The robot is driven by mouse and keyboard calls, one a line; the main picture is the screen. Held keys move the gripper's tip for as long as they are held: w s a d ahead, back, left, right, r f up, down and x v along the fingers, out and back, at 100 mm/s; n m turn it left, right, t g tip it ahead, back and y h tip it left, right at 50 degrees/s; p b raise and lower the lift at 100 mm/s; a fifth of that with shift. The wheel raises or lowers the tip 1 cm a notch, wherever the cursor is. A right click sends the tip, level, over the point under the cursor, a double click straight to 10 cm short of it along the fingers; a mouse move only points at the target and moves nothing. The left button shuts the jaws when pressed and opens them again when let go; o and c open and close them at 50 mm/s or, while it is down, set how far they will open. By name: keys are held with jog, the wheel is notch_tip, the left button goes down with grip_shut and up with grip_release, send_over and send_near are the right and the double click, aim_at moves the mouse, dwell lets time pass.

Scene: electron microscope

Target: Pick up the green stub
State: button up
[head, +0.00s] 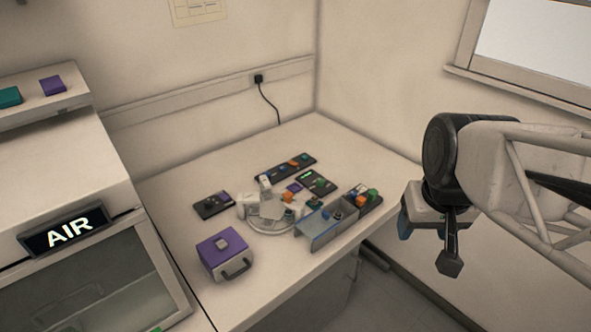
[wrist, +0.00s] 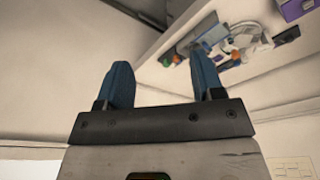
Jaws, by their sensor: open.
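Small green pieces sit on the table in the head view. One green piece (head: 372,194) is at the right end, beside an orange one; another green piece (head: 320,182) is on a dark control panel. I cannot tell which is the stub. My gripper (head: 428,248) hangs in the air to the right of the table, apart from everything. In the wrist view my gripper (wrist: 160,72) shows two blue fingers spread wide with nothing between them.
The table (head: 190,175) carries a round microscope stage (head: 268,222), an open grey metal tray (head: 322,232), a purple-topped box with a handle (head: 226,254) and dark control panels (head: 285,168). An AIR-marked cabinet (head: 68,229) stands left.

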jog(key=w+a+f+n, duration=0.15)
jog(key=w+a, duration=0.25)
jog(key=w, duration=0.4)
jog(key=w+a+f+n+g, duration=0.1)
jog(key=w+a+f, duration=0.15)
jog(key=w, duration=0.55)
jog(key=w+a+f+n, duration=0.2)
jog(key=w+a, duration=0.2)
jog(key=w, duration=0.4)
jog(key=w+a+f+n, duration=0.1)
jog(key=w+a+f, duration=0.4)
jog(key=f, duration=0.1)
jog(key=w+a+f+n+g, duration=0.1)
jog(key=w+a+f, duration=0.5)
jog(key=w+a+f+n, duration=0.1)
jog(key=w+a+f, duration=0.4)
jog(key=a+f, duration=0.1)
jog(key=shift+w+f+n, duration=0.35)
jog(key=shift+w+a+f, duration=0.1)
jog(key=shift+a+f, duration=0.1)
jog(key=shift+f, duration=0.1)
jog(key=shift+f, duration=1.2)
jog(key=shift+f, duration=0.15)
